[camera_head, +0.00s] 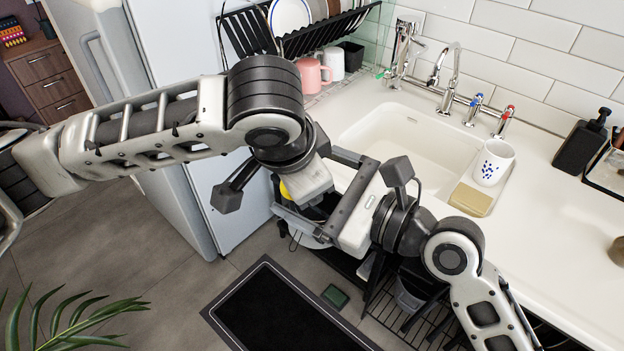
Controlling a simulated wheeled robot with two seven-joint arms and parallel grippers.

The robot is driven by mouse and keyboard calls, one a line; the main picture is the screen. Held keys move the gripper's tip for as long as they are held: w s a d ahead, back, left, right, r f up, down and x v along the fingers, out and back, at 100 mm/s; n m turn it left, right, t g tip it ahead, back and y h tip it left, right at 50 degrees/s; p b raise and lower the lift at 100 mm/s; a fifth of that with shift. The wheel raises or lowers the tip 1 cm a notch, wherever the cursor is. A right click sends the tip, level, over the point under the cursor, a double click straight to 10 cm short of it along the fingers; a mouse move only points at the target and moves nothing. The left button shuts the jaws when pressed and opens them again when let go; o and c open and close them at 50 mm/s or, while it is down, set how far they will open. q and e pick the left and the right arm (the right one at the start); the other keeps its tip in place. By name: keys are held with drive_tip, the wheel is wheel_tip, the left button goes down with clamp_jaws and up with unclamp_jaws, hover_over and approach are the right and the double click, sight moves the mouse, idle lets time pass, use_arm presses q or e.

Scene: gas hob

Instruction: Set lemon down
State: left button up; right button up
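A small patch of the yellow lemon (284,190) shows at the lower left edge of my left gripper (303,182), which hides most of the lemon. The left gripper comes in from the left and its fingers are out of sight, so I cannot tell if it holds the lemon. My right gripper (310,193) comes from the lower right. Its two fingers are spread wide and point left, on either side of the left gripper's body. Both grippers are close together in front of the counter's front edge.
A white counter with a sink (405,142) lies behind and to the right. A spotted cup (493,163) and a sponge (470,199) stand by the sink. A dish rack (325,35), pink mug (312,75) and fridge (180,40) are further back. A dark mat (285,315) lies on the floor.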

drive_tip(key=c, duration=1.2)
use_arm(q)
drive_tip(key=o, duration=1.1)
use_arm(e)
drive_tip(key=shift+o, duration=0.2)
